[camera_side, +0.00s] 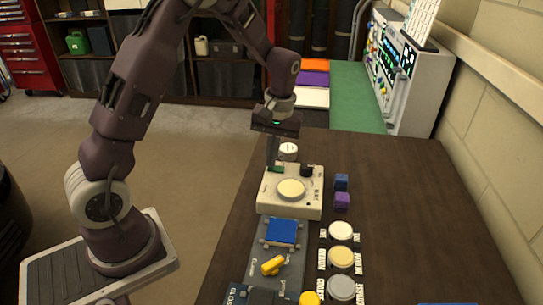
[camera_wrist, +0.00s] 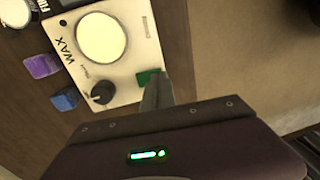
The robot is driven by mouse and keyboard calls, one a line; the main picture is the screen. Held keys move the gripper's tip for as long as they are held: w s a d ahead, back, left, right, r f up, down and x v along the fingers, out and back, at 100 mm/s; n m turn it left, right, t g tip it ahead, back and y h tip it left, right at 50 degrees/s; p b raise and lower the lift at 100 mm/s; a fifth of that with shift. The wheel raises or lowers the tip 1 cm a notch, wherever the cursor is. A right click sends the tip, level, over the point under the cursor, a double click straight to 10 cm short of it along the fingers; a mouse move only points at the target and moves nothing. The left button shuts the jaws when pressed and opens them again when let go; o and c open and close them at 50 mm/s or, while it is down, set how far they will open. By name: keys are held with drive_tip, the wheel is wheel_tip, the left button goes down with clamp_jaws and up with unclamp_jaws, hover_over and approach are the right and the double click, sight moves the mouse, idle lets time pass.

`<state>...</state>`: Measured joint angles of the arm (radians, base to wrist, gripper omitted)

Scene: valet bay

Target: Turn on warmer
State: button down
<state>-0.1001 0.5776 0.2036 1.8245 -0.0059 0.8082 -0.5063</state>
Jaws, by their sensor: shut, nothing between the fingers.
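The warmer is a cream box (camera_side: 278,208) marked WAX, with a round pale plate (camera_side: 291,189) on top. It also shows in the wrist view (camera_wrist: 128,68), with a black knob (camera_wrist: 102,92) and a green switch (camera_wrist: 147,76) at its edge. My gripper (camera_side: 273,166) is shut and empty, pointing down over the warmer's back left corner. In the wrist view its fingertips (camera_wrist: 157,86) are right beside the green switch and partly cover it. I cannot tell whether they touch it, or which way the switch is set.
A blue cube (camera_side: 341,182) and a purple cube (camera_side: 342,201) stand right of the warmer. A white-topped jar (camera_side: 288,150) is behind it. In front are a blue pad (camera_side: 282,232), a yellow piece (camera_side: 272,265) and several round pads.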

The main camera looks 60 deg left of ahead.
drive_tip(key=shift+s+f, duration=0.1)
drive_tip(key=shift+f, duration=0.1)
drive_tip(key=shift+w+d+r, duration=0.25)
drive_tip(key=shift+w+d, duration=0.25)
drive_tip(key=shift+w, duration=0.05)
wheel_tip(320, 180, up, 14)
drive_tip(key=s+a, duration=0.1)
idle(0.5)
drive_tip(key=shift+s+a, duration=0.1)
